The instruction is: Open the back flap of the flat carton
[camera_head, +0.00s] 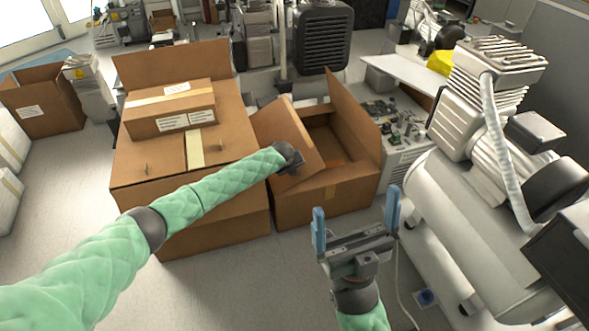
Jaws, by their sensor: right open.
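An open brown carton (325,205) stands on the floor in the middle, with its inside partly visible. Its left flap (285,130) is raised and tilted, and its right flap (353,115) stands up. I cannot make out its back flap clearly, or tell for sure which carton is the flat one. My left gripper (292,163) is at the left flap's near edge; its fingers are hidden, and I cannot tell whether it touches. My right gripper (355,205) is open and empty, with its two blue fingers apart, in front of the carton.
A large brown carton (215,227) stands at the left, with a small labelled carton (170,108) on top and a raised panel behind. A compressor (455,215) closes off the right side. Bare floor lies in front.

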